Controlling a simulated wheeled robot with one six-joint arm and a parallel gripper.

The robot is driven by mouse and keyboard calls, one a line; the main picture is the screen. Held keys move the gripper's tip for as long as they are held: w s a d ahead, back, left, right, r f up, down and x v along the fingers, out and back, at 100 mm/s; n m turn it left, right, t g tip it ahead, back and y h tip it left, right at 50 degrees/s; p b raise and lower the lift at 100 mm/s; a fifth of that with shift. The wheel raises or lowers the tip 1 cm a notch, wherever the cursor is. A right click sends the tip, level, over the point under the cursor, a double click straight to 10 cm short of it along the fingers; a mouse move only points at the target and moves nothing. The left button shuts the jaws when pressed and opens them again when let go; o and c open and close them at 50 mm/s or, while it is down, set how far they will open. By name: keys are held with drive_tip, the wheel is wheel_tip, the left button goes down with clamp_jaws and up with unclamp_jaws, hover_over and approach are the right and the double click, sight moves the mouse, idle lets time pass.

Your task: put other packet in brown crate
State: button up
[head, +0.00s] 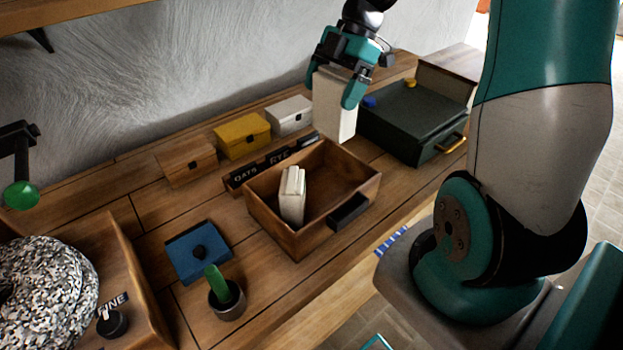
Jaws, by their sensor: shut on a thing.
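A white packet (334,108) hangs upright in my gripper (340,85), which is shut on its upper part. The packet is above the back right part of the brown crate (287,239), and it hides part of the crate's far rim. The brown crate is an open wooden box with a dark handle (348,213) on its front. Another white packet (292,194) stands inside the crate, leaning near its left side. The right part of the crate's floor looks bare.
Wooden, yellow (242,136) and white (290,115) boxes stand behind the crate beside a dark lettered strip (272,163). A dark green case (414,121) stands to the right. A blue square (198,251) and a pot with a green stick (226,299) are at the front left.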

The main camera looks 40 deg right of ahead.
wheel_tip(320, 180, down, 18)
drive_tip(key=p, duration=0.1)
drive_tip(key=shift+f+p, duration=0.25)
drive_tip(key=shift+p, duration=0.1)
drive_tip(key=shift+f, duration=0.15)
drive_tip(key=o, duration=1)
drive_tip(key=shift+c, duration=0.2)
